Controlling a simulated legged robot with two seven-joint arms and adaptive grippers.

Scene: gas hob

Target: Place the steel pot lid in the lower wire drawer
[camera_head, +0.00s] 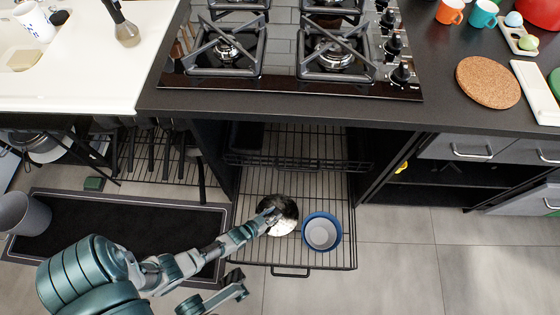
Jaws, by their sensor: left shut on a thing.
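The steel pot lid (284,222) is at the lower wire drawer (340,256), which is pulled out below the hob. The lid is over the drawer's floor, left of a blue and white bowl (321,232). My left gripper (271,213) is shut on the lid at its upper left side. I cannot tell whether the lid touches the wires.
The blue and white bowl stands in the drawer close to the lid's right. An upper wire rack (300,161) sits behind, above the drawer. The gas hob (290,55) is on the dark counter above. A dark mat (110,232) lies on the floor at left.

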